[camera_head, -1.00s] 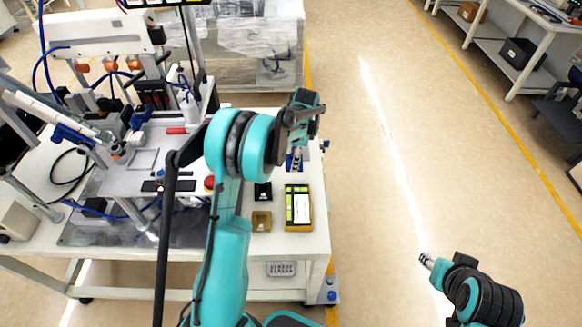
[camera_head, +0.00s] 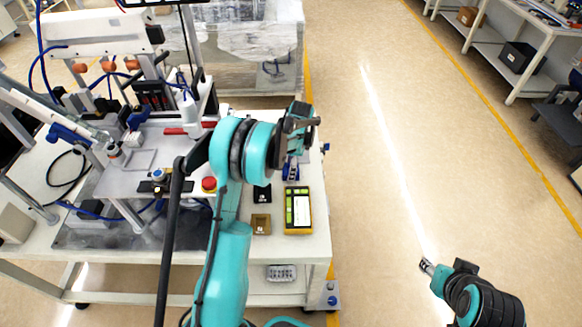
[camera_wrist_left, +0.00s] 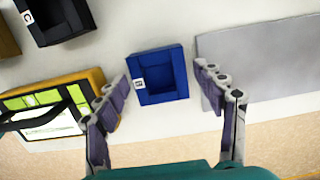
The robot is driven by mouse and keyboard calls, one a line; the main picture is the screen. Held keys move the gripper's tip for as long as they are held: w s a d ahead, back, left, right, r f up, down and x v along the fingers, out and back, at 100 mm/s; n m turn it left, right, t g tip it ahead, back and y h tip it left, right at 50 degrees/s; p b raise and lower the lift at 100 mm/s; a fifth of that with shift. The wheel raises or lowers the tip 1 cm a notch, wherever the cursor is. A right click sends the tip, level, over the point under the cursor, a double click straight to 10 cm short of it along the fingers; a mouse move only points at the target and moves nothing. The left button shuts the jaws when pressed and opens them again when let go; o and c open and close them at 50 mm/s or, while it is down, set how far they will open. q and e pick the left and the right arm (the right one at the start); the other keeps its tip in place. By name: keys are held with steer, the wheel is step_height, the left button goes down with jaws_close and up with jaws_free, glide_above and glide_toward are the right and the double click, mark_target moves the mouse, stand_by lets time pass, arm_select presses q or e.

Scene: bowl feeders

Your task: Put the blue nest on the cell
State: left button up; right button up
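The blue nest (camera_wrist_left: 158,76) is a small square blue block with a recess and a white label. In the left wrist view it lies on the white table between and just beyond the open fingers of my left gripper (camera_wrist_left: 166,92). In the head view part of the blue nest (camera_head: 291,171) shows below my left gripper (camera_head: 293,165), over the table's right side. The cell (camera_head: 135,165) is probably the machine with a grey plate at the left of the table. My right gripper (camera_head: 427,266) is over the floor at the lower right, its fingers too small to judge.
A black nest (camera_head: 262,194), a brown nest (camera_head: 261,224) and a yellow device with a screen (camera_head: 298,209) stand near the blue nest. A grey flat plate (camera_wrist_left: 255,60) lies to its right in the wrist view. A red button (camera_head: 209,184) sits by the cell.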

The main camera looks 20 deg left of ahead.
arm_select(q)
steer(key=s+d+r+n+t+p, duration=0.1)
steer(key=s+d+r+p, duration=0.15)
steer(key=r, duration=0.75)
steer(key=s+d+r+n+t+p, duration=0.1)
steer(key=s+d+r+n, duration=0.15)
steer(key=r, duration=0.75)
steer(key=s+d+n+t, duration=0.3)
steer(key=s+n, duration=0.1)
steer(key=s, duration=0.7)
steer(key=s+d+r+n+t+h, duration=0.1)
steer(key=s+d+n, duration=0.3)
steer(key=s, duration=0.6)
steer(key=shift+s+r+n+t, duration=0.25)
steer(key=shift+s+n+t, duration=0.15)
steer(key=shift+n+t, duration=0.4)
steer(key=shift+f, duration=0.15)
